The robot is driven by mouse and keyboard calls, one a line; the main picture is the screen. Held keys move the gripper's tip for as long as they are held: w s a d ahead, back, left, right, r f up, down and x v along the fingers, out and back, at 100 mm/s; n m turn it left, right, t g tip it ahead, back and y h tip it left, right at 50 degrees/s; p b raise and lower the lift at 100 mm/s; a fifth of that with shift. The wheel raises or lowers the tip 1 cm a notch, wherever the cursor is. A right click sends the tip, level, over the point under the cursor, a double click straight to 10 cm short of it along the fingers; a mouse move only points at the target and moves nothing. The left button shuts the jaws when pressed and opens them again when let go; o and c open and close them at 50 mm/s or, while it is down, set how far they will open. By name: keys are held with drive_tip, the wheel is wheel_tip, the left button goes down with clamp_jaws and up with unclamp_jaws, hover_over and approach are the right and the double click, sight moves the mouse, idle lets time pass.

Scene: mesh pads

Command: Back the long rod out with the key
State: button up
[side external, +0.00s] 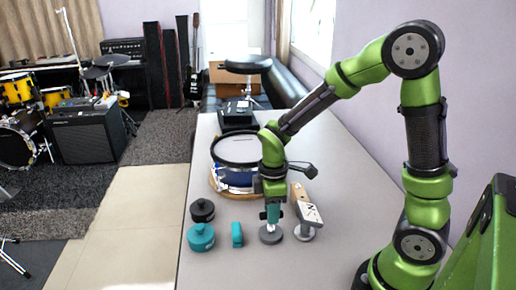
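My gripper (272,213) points straight down over the table, just in front of the drum (230,180). A teal piece (274,211) shows at its fingers, above a grey round base (270,236). The piece may be the key, but I cannot tell whether the fingers grip it or whether it touches the base. The drum has a black-rimmed mesh head and a blue and white shell, and stands on a wooden board. My arm hides part of its right side. I cannot pick out the long rod.
A black round knobbed piece (202,210), a teal one (201,238) and a small teal block (237,234) stand left of my gripper. A wood and white stand (307,216) is close on its right. A dark box (237,114) lies behind the drum. The table's front is clear.

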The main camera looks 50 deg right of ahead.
drive_tip(key=shift+c, duration=0.4)
clamp_jaws()
drive_tip(key=shift+r, duration=0.1)
drive_tip(key=shift+r, duration=2.95)
